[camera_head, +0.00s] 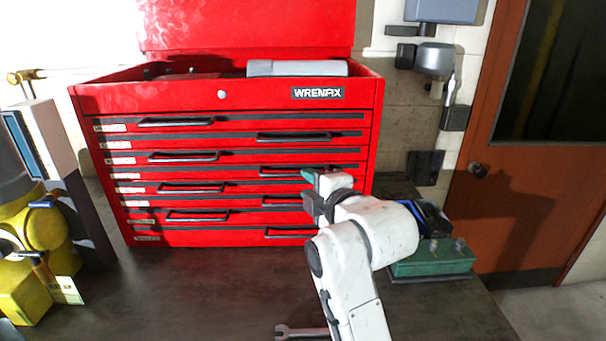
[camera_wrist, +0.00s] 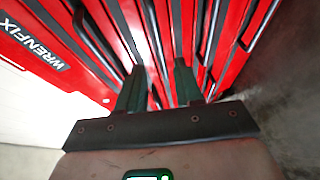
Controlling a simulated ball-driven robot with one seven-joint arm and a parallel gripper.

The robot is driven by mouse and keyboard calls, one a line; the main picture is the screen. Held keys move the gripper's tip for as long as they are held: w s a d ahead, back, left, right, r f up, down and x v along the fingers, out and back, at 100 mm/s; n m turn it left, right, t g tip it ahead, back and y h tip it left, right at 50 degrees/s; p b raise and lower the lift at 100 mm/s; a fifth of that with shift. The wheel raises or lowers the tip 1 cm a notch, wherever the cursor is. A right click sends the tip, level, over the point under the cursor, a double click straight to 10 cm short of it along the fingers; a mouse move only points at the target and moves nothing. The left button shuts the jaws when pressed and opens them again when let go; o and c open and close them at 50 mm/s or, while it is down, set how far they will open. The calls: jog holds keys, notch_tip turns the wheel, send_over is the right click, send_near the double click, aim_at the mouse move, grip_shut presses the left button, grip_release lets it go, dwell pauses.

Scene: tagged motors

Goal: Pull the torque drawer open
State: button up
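A red WRENFIX tool chest (camera_head: 235,103) stands on the dark bench with its lid up. Its several drawers all look shut, with black bar handles alternating left and right. The drawer labels (camera_head: 123,175) are too small to read, so I cannot tell which drawer is the torque one. My gripper (camera_head: 311,190) is at the right half of the chest front, by the lower right-hand handles (camera_head: 280,200). In the wrist view my gripper (camera_wrist: 160,82) has its two fingers apart, pointing at the drawer fronts. Nothing is clearly held; contact with a handle cannot be told.
A yellow motor (camera_head: 40,235) with a tag stands at the left. A green box (camera_head: 435,258) sits right of my arm. A wrench (camera_head: 300,331) lies at the front edge of view. The bench (camera_head: 200,290) before the chest's left half is clear. A brown door (camera_head: 520,190) is at right.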

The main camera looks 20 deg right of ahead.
aim_at(295, 175)
jog(key=x, duration=0.6)
jog(key=shift+w+a+f+p, duration=0.15)
jog(key=shift+w+p, duration=0.2)
grip_shut()
dwell(1.1)
